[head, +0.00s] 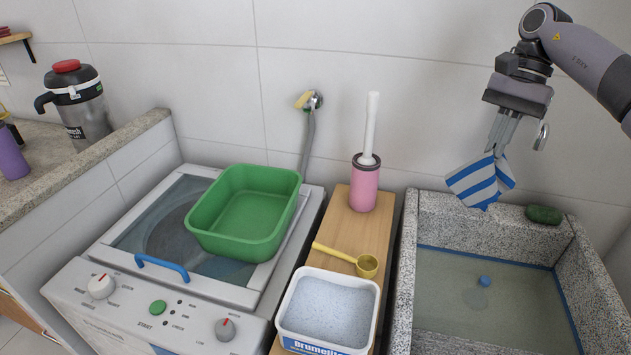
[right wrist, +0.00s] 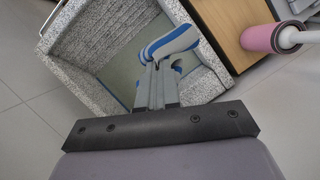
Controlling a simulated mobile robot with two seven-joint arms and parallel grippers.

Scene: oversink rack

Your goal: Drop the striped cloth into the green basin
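The striped cloth (head: 480,182), blue and white, hangs from my right gripper (head: 497,150) above the back left part of the stone sink. My right gripper is shut on the cloth; in the right wrist view the cloth (right wrist: 172,42) shows just beyond the fingertips (right wrist: 158,66). The green basin (head: 244,245) stands on the washing machine lid at the left, well apart from the cloth. It looks empty. My left gripper is not in view.
A pink brush holder (head: 364,188) with a tall white handle stands on the wooden board (head: 352,222) between basin and sink. A yellow scoop (head: 366,265) and a tub of powder (head: 326,310) are nearer. The stone sink (head: 432,204) holds water.

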